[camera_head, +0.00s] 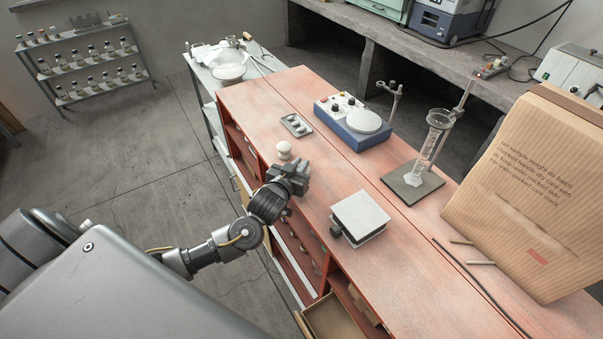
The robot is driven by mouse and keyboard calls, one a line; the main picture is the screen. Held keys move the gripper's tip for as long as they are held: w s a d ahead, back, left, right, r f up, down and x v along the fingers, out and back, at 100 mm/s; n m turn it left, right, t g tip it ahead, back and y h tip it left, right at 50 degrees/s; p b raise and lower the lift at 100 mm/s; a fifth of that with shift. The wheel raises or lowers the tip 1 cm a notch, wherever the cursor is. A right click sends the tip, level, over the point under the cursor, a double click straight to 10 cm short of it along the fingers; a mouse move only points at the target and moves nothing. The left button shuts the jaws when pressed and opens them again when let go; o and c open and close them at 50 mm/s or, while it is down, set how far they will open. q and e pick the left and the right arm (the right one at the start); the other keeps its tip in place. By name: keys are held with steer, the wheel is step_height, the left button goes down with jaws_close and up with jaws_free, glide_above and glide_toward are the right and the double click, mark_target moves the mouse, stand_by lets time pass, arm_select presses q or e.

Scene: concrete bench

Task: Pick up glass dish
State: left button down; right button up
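I cannot clearly make out a glass dish on the red bench (320,172). A small pale rounded object (284,150) stands near the bench's left edge; I cannot tell if it is glass. My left gripper (298,174) is over that edge, just in front of the pale object in the picture. Its fingers are dark and seen from behind, so their opening and anything between them are hidden. White bowl-like ware (229,74) sits on a cart at the back left. My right gripper is out of view.
A blue stirrer (353,135) and a small metal tray (296,124) stand farther back on the bench. A square plate on a jack (360,214) is right of my gripper.

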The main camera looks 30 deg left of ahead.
arm_select(q)
steer(key=shift+r, duration=0.1)
stand_by(0.3)
steer(key=shift+r+b, duration=0.3)
steer(key=shift+r, duration=0.25)
steer(key=s+d+r+p, duration=0.1)
steer(key=s+r+p, duration=0.1)
steer(key=s+r, duration=1)
steer(key=shift+s+p, duration=0.4)
steer(key=shift+s, duration=0.55)
steer(key=shift+f, duration=0.1)
